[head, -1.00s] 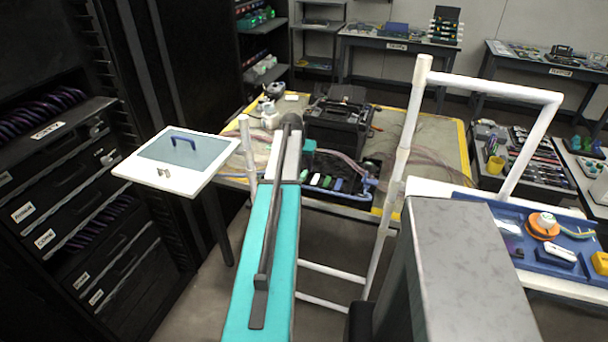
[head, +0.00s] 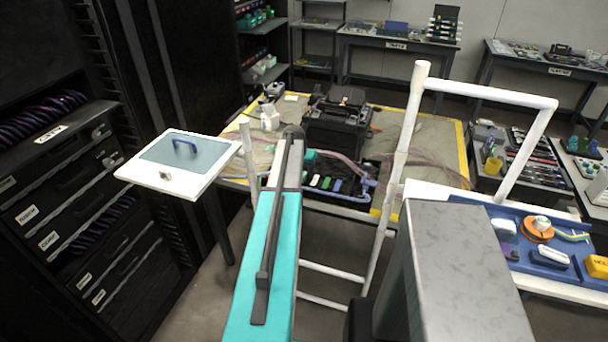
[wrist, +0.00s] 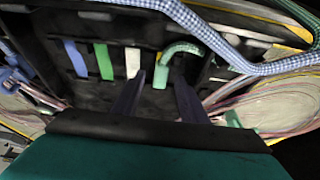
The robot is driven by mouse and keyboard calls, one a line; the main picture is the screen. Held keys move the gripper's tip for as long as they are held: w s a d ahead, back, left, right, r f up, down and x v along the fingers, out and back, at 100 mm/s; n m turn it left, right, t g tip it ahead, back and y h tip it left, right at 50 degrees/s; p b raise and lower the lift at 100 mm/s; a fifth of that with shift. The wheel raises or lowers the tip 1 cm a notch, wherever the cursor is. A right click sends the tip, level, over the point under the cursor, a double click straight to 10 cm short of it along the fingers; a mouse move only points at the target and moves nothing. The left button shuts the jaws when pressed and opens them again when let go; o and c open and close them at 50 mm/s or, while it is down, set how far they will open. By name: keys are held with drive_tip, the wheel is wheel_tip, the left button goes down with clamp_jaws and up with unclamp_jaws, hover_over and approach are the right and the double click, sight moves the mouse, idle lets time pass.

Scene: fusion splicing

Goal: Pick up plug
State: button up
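Several coloured pieces sit in a row in a black tray (head: 290,189) on the work table. In the wrist view they include a blue piece (wrist: 77,58), a green piece (wrist: 104,61), a white piece (wrist: 132,62) and a green plug-like end (wrist: 161,76) on a bent green cable. I cannot tell for sure which is the task's plug. My gripper (wrist: 160,82) is open, its two dark fingers pointing at the row. The green cable end shows between the fingertips, with the white piece by the left one. Contact cannot be told. In the head view my arm mostly hides the gripper.
A blue-and-white checked cable (wrist: 215,40) crosses beyond the row. Pinkish cables (head: 405,166) lie right of the tray. A black case (head: 338,122) stands behind it.

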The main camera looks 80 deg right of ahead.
drive_tip(key=shift+d+f, duration=0.1)
drive_tip(key=shift+f, duration=0.25)
idle(0.3)
clamp_jaws()
